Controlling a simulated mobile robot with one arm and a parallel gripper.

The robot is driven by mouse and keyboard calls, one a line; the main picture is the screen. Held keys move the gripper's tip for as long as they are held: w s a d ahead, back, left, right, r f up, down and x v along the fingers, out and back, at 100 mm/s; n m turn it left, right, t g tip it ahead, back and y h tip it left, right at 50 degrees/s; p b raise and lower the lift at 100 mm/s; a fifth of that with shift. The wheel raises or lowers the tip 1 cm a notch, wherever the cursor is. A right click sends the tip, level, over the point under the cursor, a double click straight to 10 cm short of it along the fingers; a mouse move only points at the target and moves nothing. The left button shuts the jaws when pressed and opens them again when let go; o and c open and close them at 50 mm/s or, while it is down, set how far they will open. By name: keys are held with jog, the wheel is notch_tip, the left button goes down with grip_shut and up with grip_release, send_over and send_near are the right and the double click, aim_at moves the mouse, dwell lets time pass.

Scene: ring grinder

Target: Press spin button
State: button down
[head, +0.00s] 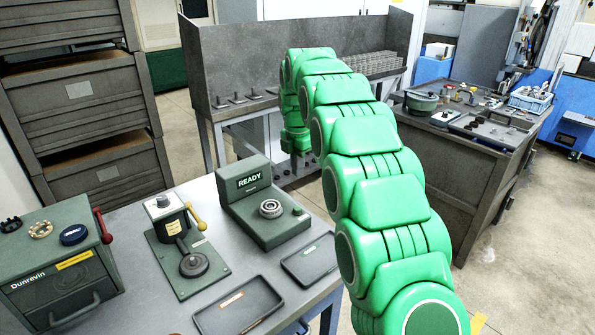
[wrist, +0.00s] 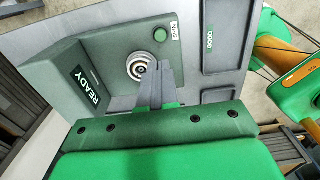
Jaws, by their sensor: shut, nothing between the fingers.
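The green ring grinder (head: 265,224) stands on the grey table; its screen (head: 249,180) reads READY. A round green button (wrist: 160,34) sits on its flat bed near a small white label (wrist: 174,30); the button also shows small in the head view (head: 298,211). The round metal spindle (wrist: 139,65) is between the screen and the button. My gripper (wrist: 159,68) is shut and empty, pointing down over the bed, its tips beside the spindle in the wrist view and short of the button. In the head view my gripper (head: 294,165) is behind and above the grinder.
A tray (head: 309,258) labelled GOOD lies right of the grinder, and a tray with an orange label (head: 238,306) in front. A press with a yellow handle (head: 196,216) and a Dunrevin box (head: 60,265) stand left. A grey cluttered bench (head: 470,150) is at the right.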

aim_at(297, 208)
notch_tip(297, 208, down, 12)
dwell(0.6)
